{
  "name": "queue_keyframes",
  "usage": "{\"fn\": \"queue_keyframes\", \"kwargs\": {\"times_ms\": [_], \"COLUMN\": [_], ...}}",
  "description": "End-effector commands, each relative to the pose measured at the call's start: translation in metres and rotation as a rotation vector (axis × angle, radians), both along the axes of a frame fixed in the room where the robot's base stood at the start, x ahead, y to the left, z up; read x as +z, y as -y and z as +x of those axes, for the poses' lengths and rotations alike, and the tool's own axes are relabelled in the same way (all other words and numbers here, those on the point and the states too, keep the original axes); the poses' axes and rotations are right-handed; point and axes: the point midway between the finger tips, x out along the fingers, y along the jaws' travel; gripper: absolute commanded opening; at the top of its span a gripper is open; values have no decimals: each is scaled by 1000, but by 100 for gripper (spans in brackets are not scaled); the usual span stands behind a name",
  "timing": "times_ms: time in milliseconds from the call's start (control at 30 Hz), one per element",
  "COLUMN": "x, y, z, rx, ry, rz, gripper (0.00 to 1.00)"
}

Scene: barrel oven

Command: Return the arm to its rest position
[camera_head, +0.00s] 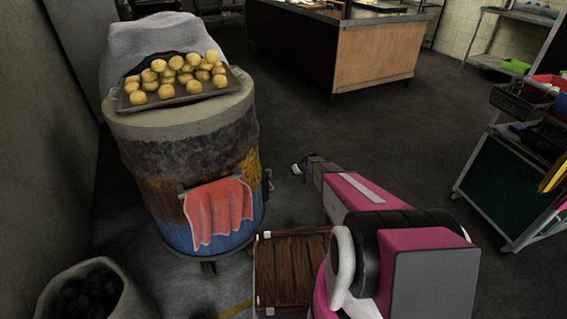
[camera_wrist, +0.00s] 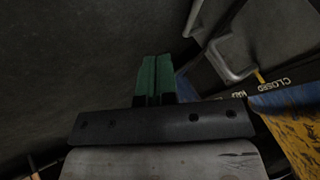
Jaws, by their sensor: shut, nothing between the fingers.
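My arm reaches forward from the bottom right in the head view. My gripper (camera_head: 298,169) is at its far end, small and partly hidden by the wrist. It hangs in front of the dark floor, to the right of the barrel oven (camera_head: 190,150) and apart from it. In the wrist view my gripper (camera_wrist: 154,62) shows its green fingers side by side, shut with nothing between them. The oven's blue and yellow side shows in the wrist view (camera_wrist: 290,115) at the right, near a metal handle and the word "CLOSED".
A tray (camera_head: 130,104) of round yellow-brown buns sits on the oven top. A red cloth (camera_head: 217,212) hangs on its front. A wooden crate (camera_head: 284,270) stands below my arm, and a sack (camera_head: 85,292) is at bottom left. A cart (camera_head: 510,190) stands right. The middle floor is clear.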

Motion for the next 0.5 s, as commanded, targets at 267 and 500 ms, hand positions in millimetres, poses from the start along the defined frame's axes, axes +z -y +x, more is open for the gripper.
{"fn": "queue_keyframes", "kwargs": {"times_ms": [267,500], "x": [34,145], "y": [0,3], "z": [-28,-133], "rx": [-8,-79], "ry": [-32,-168], "rz": [-26,-157], "gripper": [0,0]}}
